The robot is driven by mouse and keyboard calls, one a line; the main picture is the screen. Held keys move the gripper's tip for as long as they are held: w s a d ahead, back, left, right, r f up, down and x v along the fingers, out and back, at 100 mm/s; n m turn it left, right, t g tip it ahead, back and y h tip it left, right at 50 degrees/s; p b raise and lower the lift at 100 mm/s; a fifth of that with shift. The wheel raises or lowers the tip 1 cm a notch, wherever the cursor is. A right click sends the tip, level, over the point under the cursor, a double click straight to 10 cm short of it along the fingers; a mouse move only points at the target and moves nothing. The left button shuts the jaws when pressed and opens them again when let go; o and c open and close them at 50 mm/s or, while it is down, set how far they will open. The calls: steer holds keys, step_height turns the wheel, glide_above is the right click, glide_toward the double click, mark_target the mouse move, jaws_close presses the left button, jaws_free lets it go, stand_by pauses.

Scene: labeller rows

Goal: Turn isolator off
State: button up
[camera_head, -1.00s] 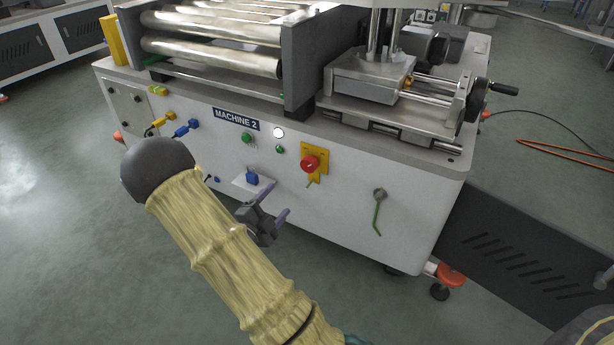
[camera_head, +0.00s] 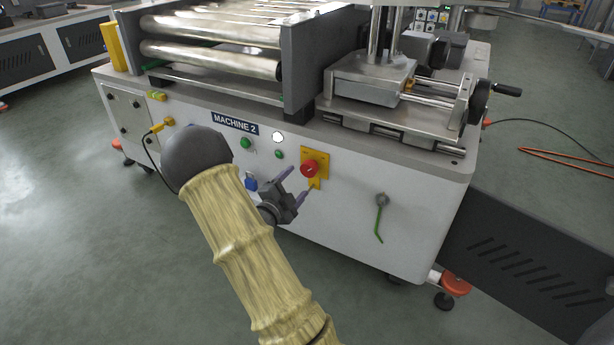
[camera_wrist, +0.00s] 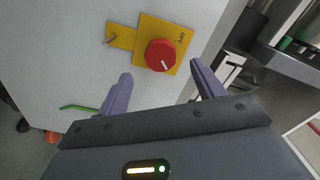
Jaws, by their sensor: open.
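The isolator is a red round knob (camera_head: 309,169) on a yellow plate (camera_head: 322,155) on the front of the white Machine 2 cabinet. In the wrist view my gripper (camera_wrist: 157,84) has the knob ahead, between and beyond the two fingertips. Nothing is between the fingers.
A valve with a green handle (camera_head: 379,225) hangs right of the isolator. Green buttons (camera_head: 246,144) and a white lamp (camera_head: 277,137) sit above. A metal fitting (camera_wrist: 107,40) lies on the yellow tab beside the knob.

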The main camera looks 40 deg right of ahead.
mark_target(306, 172)
steer(key=b+x, duration=0.2)
steer(key=x, duration=0.5)
steer(key=shift+d, duration=0.2)
steer(key=c, duration=1)
